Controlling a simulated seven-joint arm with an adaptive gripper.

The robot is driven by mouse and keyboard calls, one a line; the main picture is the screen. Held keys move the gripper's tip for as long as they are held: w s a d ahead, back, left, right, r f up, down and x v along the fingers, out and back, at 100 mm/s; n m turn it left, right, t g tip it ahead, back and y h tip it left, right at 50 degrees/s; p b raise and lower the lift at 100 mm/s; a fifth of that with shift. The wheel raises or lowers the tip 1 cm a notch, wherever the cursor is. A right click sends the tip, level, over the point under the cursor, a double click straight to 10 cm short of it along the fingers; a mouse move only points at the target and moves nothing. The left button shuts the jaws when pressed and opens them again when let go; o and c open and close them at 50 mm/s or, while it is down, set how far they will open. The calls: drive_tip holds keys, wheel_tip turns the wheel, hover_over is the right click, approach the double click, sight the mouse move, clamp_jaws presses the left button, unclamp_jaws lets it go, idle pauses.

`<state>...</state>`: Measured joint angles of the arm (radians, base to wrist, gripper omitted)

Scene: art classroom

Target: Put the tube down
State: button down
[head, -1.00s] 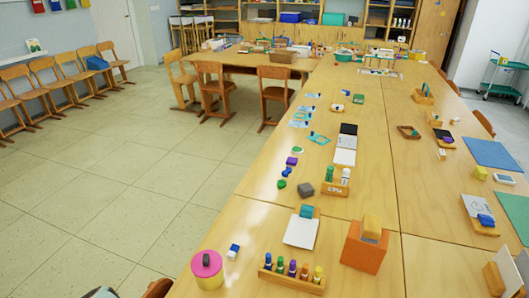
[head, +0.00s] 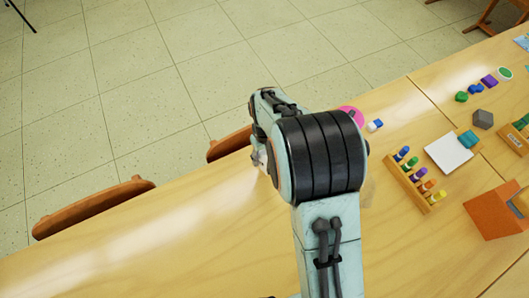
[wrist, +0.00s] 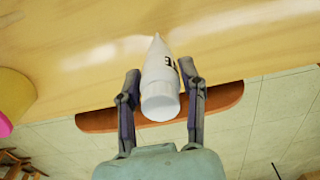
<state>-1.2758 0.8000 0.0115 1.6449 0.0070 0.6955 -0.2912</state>
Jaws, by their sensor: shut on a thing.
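In the wrist view a white tube (wrist: 160,92) with dark lettering and a white round cap sits between the two fingers of my gripper (wrist: 160,70). My gripper is shut on the tube. The capped end faces the camera and the narrow end points away toward the wooden table (wrist: 70,45). Whether the tube touches the tabletop I cannot tell. In the head view my arm hides most of the gripper, and the tube cannot be made out there.
A rack of coloured bottles (head: 417,182) stands to the right. Chair backs (head: 92,208) line the table edge. The near left tabletop (head: 150,250) is clear.

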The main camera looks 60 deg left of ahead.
drive_tip(key=c, duration=0.6)
unclamp_jaws()
wheel_tip(320, 180, up, 11)
drive_tip(key=shift+f, duration=0.1)
drive_tip(key=shift+r, duration=0.75)
